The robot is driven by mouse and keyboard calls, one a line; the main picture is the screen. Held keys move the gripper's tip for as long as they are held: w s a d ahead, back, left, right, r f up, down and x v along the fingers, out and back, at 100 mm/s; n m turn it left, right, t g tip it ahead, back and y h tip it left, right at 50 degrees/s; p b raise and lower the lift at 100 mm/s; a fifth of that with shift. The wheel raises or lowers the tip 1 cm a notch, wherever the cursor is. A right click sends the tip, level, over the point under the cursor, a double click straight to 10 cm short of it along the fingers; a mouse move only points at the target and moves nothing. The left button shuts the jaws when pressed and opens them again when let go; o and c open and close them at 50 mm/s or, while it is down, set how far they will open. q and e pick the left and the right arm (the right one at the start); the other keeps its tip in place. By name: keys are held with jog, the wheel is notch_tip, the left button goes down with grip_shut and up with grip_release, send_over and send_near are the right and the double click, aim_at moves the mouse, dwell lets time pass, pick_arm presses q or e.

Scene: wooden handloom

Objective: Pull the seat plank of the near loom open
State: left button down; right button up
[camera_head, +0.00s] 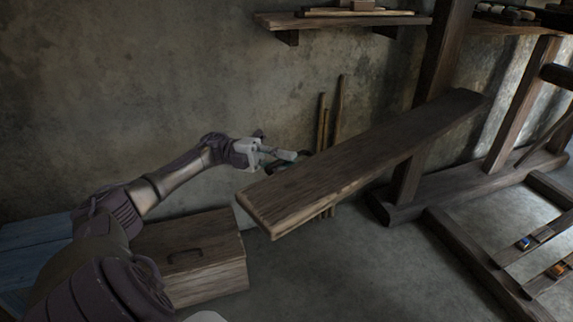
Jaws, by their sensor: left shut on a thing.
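The seat plank (345,165) is a long dark wooden board. It juts out from the loom (405,180) towards the lower left, with its broad top face showing and its near end free in the air. My left gripper (285,160) is at the plank's far long edge, towards its free end. It is shut on the plank; the plank hides part of the fingers. My right gripper is not in view.
A wooden chest (190,255) with a handle stands on the floor below my left arm. Thin wooden sticks (340,110) lean on the wall behind the plank. A wall shelf (345,20) hangs above. Loom floor beams (480,265) lie at the right. Floor below the plank is clear.

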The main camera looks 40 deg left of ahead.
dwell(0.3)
pick_arm(q)
jog(key=c, duration=1.2)
grip_release()
jog(key=shift+w, duration=0.15)
jog(key=v, duration=0.7)
jog(key=shift+a, duration=0.3)
